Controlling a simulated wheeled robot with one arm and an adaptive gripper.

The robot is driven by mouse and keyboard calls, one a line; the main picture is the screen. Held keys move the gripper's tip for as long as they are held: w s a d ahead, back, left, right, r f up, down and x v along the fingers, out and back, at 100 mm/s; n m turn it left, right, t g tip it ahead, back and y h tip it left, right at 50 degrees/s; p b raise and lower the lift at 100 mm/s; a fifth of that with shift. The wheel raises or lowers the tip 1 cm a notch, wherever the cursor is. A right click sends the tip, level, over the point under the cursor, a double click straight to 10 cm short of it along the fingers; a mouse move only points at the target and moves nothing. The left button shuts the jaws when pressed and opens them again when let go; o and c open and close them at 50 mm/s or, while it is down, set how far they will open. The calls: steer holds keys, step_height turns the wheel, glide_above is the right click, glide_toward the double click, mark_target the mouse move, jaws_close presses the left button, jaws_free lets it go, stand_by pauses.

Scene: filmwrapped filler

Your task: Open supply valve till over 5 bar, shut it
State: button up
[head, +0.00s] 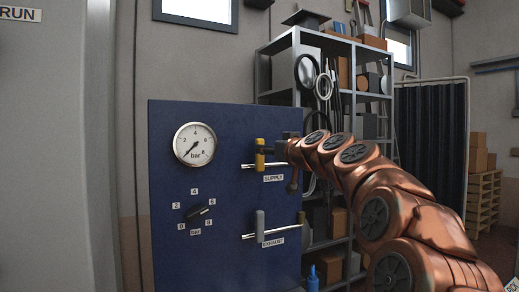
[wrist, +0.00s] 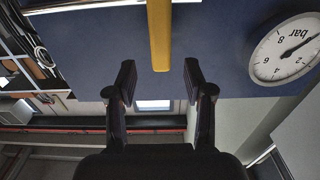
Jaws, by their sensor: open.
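The supply valve has a yellow lever (head: 260,155) standing upright across its horizontal pipe, above the SUPPLY label (head: 274,178). In the wrist view the lever (wrist: 159,35) comes down from the top, its end just ahead of and between my fingertips, with clear gaps on both sides. My gripper (wrist: 159,82) is open and empty. In the head view it is at the right of the lever, partly hidden by my arm. The bar gauge (head: 195,144) has its needle pointing lower left, near the bottom of the scale. It also shows, inverted and cropped, in the wrist view (wrist: 285,50).
The exhaust valve's grey lever (head: 260,224) stands across its pipe below. A black selector knob (head: 200,211) sits under the gauge, pointing up and right. All are on the blue panel (head: 170,260). A loaded shelf rack (head: 296,50) stands behind the panel.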

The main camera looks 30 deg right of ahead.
mark_target(260, 155)
steer(key=shift+w+d+p, duration=0.15)
steer(key=shift+w+p, duration=0.3)
steer(key=shift+w, duration=1.2)
steer(key=shift+w+d+p, duration=0.1)
steer(key=shift+w+p, duration=0.35)
steer(key=shift+w, duration=1.15)
steer(key=shift+c, duration=0.3)
jaws_close()
